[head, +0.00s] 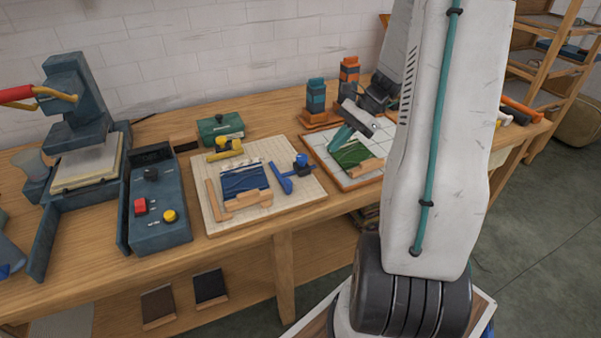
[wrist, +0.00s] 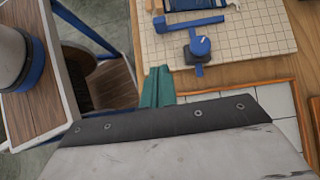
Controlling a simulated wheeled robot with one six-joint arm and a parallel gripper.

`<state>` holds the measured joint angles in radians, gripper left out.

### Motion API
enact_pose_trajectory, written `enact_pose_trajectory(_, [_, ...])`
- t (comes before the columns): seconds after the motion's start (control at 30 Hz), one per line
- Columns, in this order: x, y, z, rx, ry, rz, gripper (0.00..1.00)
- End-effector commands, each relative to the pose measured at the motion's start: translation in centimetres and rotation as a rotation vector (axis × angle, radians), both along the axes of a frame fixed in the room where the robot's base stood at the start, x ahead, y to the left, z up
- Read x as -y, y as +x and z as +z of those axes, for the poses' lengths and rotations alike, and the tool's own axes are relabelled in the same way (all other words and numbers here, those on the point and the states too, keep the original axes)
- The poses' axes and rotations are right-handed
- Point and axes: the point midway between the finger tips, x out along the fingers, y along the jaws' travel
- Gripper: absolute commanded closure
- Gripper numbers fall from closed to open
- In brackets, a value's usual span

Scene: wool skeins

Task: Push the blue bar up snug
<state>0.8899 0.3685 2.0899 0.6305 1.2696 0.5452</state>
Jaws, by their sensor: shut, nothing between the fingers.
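The blue bar (head: 281,178) lies on the beige gridded board (head: 308,190), to the right of a dark blue fabric piece (head: 245,181). A narrow strip of board seems to show between bar and fabric. A blue knob on a dark block (head: 302,161) sits at the bar's right side. In the wrist view the bar (wrist: 188,23) and its knob (wrist: 201,46) are near the top. Wooden strips (head: 250,202) edge the fabric at its left and front. My gripper (head: 335,145) has teal fingers, is shut and empty, and is right of the bar, apart from it.
A white tiled board (head: 322,157) with a green piece (head: 352,154) is beneath and beside my gripper. A yellow clamp (head: 226,147) and green box (head: 220,129) stand behind the fabric. A dark control box (head: 160,215) is at left. Orange and teal stacks (head: 316,95) stand behind.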

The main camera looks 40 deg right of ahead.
Motion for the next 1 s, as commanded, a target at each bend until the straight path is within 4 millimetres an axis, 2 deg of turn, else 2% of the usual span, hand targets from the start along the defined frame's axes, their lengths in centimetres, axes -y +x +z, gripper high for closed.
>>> enact_pose_trajectory(0.07, [0.6, 0.0, -0.6, -0.007, 0.015, -0.029, 1.0])
enact_pose_trajectory(0.17, [0.3, 0.1, -1.3, -0.01, 0.02, -0.037, 1.0])
enact_pose_trajectory(0.27, [-0.7, 0.4, -2.2, -0.012, 0.021, -0.035, 1.0])
enact_pose_trajectory(0.63, [-6.1, 1.9, -7.7, -0.012, 0.021, -0.033, 1.0])
enact_pose_trajectory(0.8, [-8.6, 2.6, -7.7, -0.008, 0.017, -0.03, 1.0])
enact_pose_trajectory(1.0, [-9.8, 3.0, -7.7, -0.009, 0.016, -0.033, 1.0])
